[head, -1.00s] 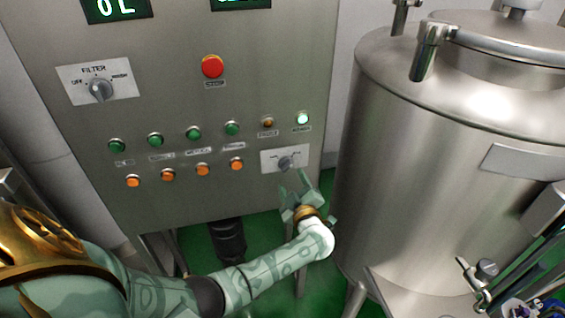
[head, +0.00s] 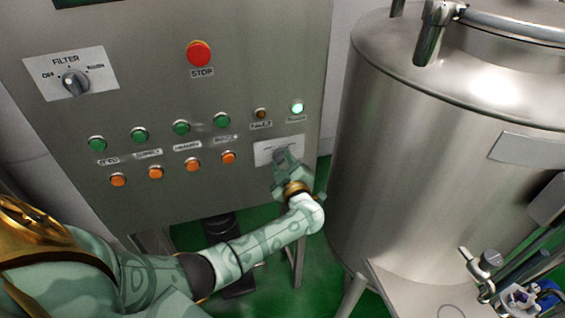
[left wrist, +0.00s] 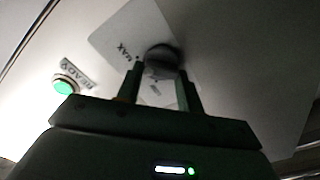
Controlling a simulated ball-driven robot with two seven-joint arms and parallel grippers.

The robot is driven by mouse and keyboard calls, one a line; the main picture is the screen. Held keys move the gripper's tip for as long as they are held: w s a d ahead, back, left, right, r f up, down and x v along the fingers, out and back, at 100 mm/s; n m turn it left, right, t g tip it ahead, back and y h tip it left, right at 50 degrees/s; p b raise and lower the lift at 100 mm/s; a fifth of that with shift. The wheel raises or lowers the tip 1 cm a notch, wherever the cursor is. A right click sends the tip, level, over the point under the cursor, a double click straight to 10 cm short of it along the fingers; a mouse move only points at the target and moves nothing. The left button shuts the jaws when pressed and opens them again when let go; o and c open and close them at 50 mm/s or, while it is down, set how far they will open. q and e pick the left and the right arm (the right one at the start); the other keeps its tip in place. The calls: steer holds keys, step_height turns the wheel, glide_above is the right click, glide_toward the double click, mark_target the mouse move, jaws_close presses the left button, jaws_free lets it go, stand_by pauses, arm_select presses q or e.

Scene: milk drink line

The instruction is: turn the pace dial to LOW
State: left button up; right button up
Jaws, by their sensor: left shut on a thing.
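The pace dial's white plate (head: 262,155) is at the lower right of the steel control panel. Its dark round knob (left wrist: 162,56) is between my fingertips in the left wrist view. MAX can be read on the plate near the knob in that view. My left gripper (head: 283,163) is at the dial and shut on the knob; its two fingers (left wrist: 160,77) stand on either side of it. The knob's pointer and the LOW mark cannot be made out. My right gripper is not in view.
Left of the dial are rows of green buttons (head: 181,127) and orange buttons (head: 193,164). A lit green READY lamp (head: 297,108) is just above it. A red STOP button (head: 199,53) and a FILTER dial (head: 75,82) are higher up. A steel tank (head: 430,170) stands close on the right.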

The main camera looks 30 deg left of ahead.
arm_select(q)
steer(key=n, duration=0.1)
steer(key=n+b, duration=0.1)
steer(key=n, duration=0.2)
steer(key=shift+f, duration=0.25)
steer(key=n+b, duration=0.2)
steer(key=n, duration=0.2)
steer(key=shift+s+f+n, duration=0.1)
steer(key=shift+n, duration=0.2)
steer(key=n+b, duration=0.2)
steer(key=n, duration=0.2)
steer(key=shift+f+n, duration=0.15)
steer(key=shift+n, duration=0.15)
steer(key=n+b, duration=0.2)
steer(key=n, duration=0.1)
steer(key=shift+n+b, duration=0.55)
steer(key=shift+n, duration=0.25)
steer(key=o, duration=1)
